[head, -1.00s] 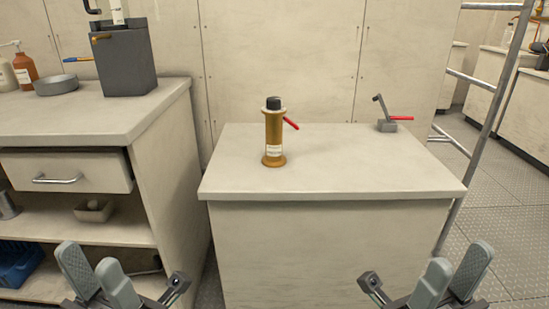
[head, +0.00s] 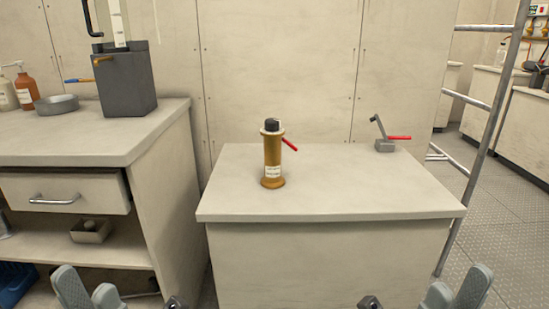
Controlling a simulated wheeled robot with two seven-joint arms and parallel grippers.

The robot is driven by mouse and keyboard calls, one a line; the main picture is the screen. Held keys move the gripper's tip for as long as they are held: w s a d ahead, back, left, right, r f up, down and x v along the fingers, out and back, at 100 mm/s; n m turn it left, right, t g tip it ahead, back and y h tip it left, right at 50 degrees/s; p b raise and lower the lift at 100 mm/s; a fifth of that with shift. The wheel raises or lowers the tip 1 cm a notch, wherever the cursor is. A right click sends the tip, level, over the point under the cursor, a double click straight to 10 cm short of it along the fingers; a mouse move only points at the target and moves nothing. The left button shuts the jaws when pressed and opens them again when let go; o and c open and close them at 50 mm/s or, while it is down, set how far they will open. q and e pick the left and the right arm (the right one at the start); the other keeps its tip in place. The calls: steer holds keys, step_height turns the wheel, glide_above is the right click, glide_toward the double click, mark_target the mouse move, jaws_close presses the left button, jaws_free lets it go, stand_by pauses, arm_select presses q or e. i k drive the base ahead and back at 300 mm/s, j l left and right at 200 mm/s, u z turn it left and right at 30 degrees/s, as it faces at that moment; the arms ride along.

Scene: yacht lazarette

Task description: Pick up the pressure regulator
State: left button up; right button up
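A brass-coloured cylinder (head: 272,160) with a black cap, a white label and a flared base stands upright on the middle cabinet top (head: 330,200). My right gripper (head: 455,286) is at the bottom right edge, also with fingers apart and empty. Both are well short of the cylinder, and their lower parts are cut off by the frame.
A grey clamp-like device with a red handle (head: 385,144) sits at the back right of the cabinet top. A metal ladder (head: 485,130) stands right. The cabinet top is otherwise clear.

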mark_target(272, 178)
steer(key=i+l, duration=0.15)
steer(key=l, duration=0.2)
steer(key=i+l, duration=0.15)
steer(key=l, duration=0.2)
steer(key=i+l, duration=0.15)
steer(key=l, duration=0.15)
steer(key=i+l+u, duration=0.1)
steer(key=l, duration=0.25)
steer(key=i+l, duration=0.15)
steer(key=l, duration=0.2)
steer(key=i+l, duration=0.15)
steer(key=l, duration=0.2)
